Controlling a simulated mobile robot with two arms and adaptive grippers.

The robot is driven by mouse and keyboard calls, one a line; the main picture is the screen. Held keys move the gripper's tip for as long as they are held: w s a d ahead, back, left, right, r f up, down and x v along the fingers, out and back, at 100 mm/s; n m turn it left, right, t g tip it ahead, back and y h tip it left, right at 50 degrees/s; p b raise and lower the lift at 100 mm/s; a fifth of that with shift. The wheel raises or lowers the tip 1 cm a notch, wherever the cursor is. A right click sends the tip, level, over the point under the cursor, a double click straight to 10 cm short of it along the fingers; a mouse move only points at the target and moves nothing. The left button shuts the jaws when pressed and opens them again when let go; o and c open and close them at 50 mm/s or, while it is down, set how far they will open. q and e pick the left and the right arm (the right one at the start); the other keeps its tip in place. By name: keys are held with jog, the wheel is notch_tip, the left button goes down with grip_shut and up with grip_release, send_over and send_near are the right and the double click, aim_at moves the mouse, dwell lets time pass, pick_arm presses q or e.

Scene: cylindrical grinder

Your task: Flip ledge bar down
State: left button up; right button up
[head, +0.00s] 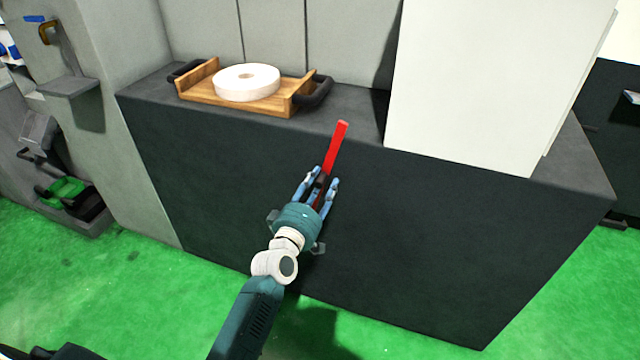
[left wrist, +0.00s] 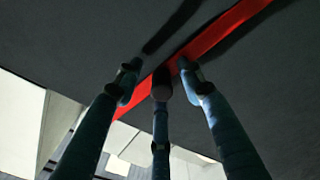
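The red ledge bar (head: 337,146) is a slim bar at the front of the dark cabinet. Its upper end rises to the cabinet's top front edge, and its lower part is hidden by my fingers. My left gripper (head: 323,183) is at the lower part of the bar, with its fingers extended and spread apart around it. In the left wrist view the bar (left wrist: 222,32) runs diagonally past the fingertips of my left gripper (left wrist: 160,75). The fingers look open; whether any touches the bar I cannot tell. My right gripper is not in view.
The dark cabinet (head: 420,240) stands on a green floor (head: 150,300). On its top are a wooden tray (head: 272,103) with dark handles, a white disc (head: 246,82) in the tray, and a large white box (head: 480,80) at right. Green floor in front is clear.

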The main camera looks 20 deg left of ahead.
pick_arm(q)
jog(key=shift+r, duration=0.1)
jog(key=shift+s+a, duration=0.1)
jog(key=shift+s, duration=0.15)
jog(key=s, duration=1.1)
jog(key=shift+s+a, duration=0.15)
jog(key=shift+s, duration=0.15)
